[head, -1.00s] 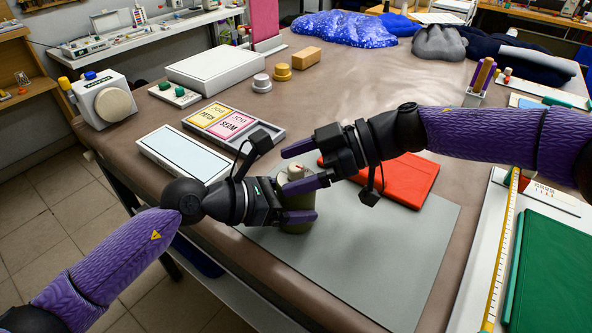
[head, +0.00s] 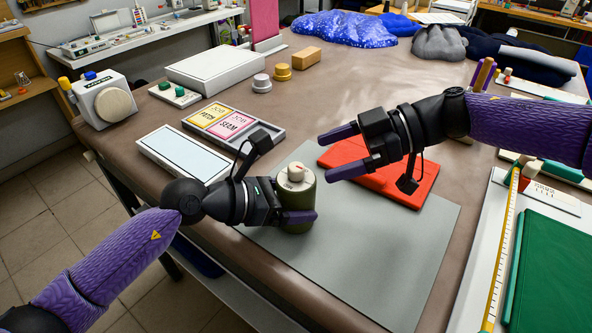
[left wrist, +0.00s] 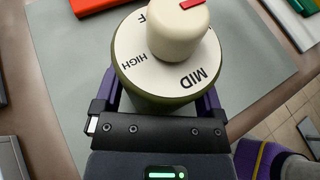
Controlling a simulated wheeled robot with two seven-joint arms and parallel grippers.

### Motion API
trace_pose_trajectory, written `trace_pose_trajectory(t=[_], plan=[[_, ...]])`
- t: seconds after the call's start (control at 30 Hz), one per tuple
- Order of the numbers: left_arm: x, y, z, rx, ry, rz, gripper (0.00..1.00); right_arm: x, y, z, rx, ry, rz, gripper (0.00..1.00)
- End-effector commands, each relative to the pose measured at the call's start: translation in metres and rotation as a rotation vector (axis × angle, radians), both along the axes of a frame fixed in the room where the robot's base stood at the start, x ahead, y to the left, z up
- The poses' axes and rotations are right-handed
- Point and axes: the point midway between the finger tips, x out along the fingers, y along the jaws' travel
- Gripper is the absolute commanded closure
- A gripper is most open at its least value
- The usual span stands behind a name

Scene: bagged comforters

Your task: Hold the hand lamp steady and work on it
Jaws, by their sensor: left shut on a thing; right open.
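The hand lamp (head: 297,193) is an olive-green cylinder with a pale top and a cream knob. It stands on the grey mat (head: 390,250). In the left wrist view the lamp (left wrist: 146,100) shows its white dial with "HIGH" and "MID" printed around the cream knob (left wrist: 178,32), which has a red mark. My left gripper (head: 300,217) is shut on the lamp's body from the left. My right gripper (head: 338,152) is open and empty, to the upper right of the lamp and apart from it, in front of the red folded item.
A red folded item (head: 425,180) lies at the mat's back edge. A tray with "PATCH" and "SEAM" cards (head: 222,121) and a pale panel (head: 185,152) are at left. A green board (head: 552,270) and yellow ruler (head: 502,240) lie at right. The mat's front is clear.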

Motion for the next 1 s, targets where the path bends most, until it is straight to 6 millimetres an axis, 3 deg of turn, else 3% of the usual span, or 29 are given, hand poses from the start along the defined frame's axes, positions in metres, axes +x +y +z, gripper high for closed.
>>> trace_pose_trajectory(t=[0.07,0.2,0.27,0.33,0.4,0.43,0.5,0.6,0.73,1.0], plan=[[0.0,0.0,0.0,0.0,0.0,0.0,0.68,0.0,0.0,0.0,0.0,0.0,0.0,0.02],[0.0,0.0,0.0,0.0,0.0,0.0,0.68,0.003,0.015,0.0,0.026,-0.049,-0.034,0.29],[0.0,0.0,0.0,0.0,0.0,0.0,0.68,0.009,0.032,0.003,0.062,-0.12,-0.09,0.29],[0.0,0.0,0.0,0.0,0.0,0.0,0.68,0.019,0.052,0.018,0.132,-0.239,-0.198,0.29],[0.0,0.0,0.0,0.0,0.0,0.0,0.68,0.03,0.063,0.045,0.216,-0.372,-0.344,0.29],[0.0,0.0,0.0,0.0,0.0,0.0,0.68,0.032,0.064,0.048,0.241,-0.395,-0.412,0.29],[0.0,0.0,0.0,0.0,0.0,0.0,0.68,0.028,0.064,0.025,0.272,-0.344,-0.564,0.29],[0.0,0.0,0.0,0.0,0.0,0.0,0.68,0.021,0.055,0.017,0.354,-0.305,-0.749,0.29],[0.0,0.0,0.0,0.0,0.0,0.0,0.68,0.001,0.056,-0.02,0.372,-0.168,-0.824,0.29],[0.0,0.0,0.0,0.0,0.0,0.0,0.68,-0.004,0.057,-0.028,0.371,-0.135,-0.83,0.29]])
